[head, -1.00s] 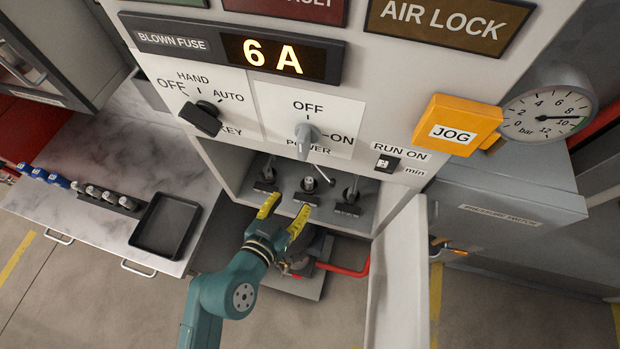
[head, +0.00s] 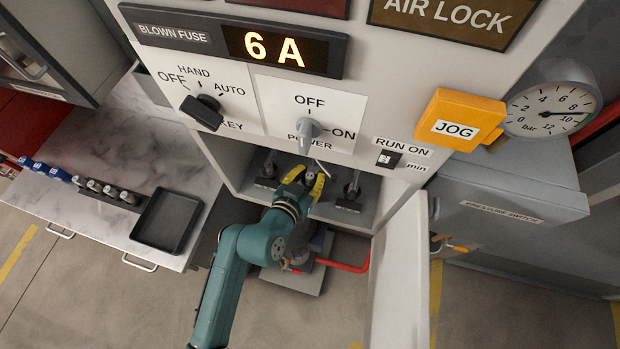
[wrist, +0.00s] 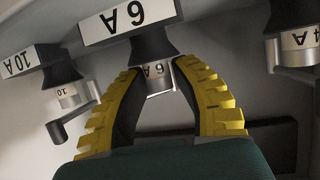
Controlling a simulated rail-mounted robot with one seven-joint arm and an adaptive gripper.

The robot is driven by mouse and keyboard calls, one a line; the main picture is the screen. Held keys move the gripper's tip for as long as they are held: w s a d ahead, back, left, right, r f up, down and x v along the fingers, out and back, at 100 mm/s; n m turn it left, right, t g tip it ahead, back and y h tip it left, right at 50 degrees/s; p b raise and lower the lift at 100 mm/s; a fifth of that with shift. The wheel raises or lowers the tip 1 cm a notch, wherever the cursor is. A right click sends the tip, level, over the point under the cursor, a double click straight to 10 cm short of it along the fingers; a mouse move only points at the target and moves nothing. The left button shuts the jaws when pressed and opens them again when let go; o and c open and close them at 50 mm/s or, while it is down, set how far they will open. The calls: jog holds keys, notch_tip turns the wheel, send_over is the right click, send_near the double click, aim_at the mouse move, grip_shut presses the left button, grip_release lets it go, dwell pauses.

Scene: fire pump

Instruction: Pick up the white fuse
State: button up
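The white fuse (wrist: 157,72) is a small pale cylinder marked 6. It sits in the middle holder under the "6 A" label (wrist: 128,18) in the wrist view. My gripper (wrist: 157,70) has its two yellow-ridged fingers on either side of the fuse, with the tips drawn in against its sides. In the head view my gripper (head: 306,180) reaches into the open cabinet bay at the middle holder, and its fingers mostly hide the fuse there. The fuse is still in its holder.
A 10 A holder (wrist: 65,85) and a 4 A holder (wrist: 292,45), each with a lever, flank the middle one. The open white door (head: 402,275) stands right of my arm. An empty black tray (head: 167,220) and several fuses (head: 108,191) lie on the left counter.

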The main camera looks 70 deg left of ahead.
grip_shut()
